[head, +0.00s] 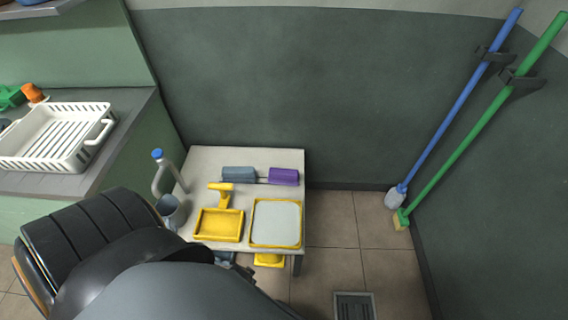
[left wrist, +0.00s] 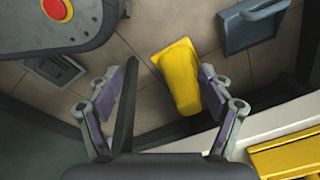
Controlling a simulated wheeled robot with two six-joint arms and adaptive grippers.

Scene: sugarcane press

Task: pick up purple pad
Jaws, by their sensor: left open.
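The purple pad (head: 284,176) lies at the back right of the small white table (head: 207,160) in the head view. It sits beside a blue-grey pad (head: 239,174), with a thin light bar between them. The purple pad does not show in the left wrist view. My left gripper (left wrist: 160,72) is open and empty in the left wrist view, its fingers spread over the floor beside a table edge. In the head view my dark arm covers the lower left, and the gripper is mostly hidden. My right gripper is not in view.
A yellow tray (head: 219,225), a yellow-framed board (head: 276,223) and a grey jug (head: 171,211) stand on or by the table. A yellow object (left wrist: 178,76) is near the gripper.

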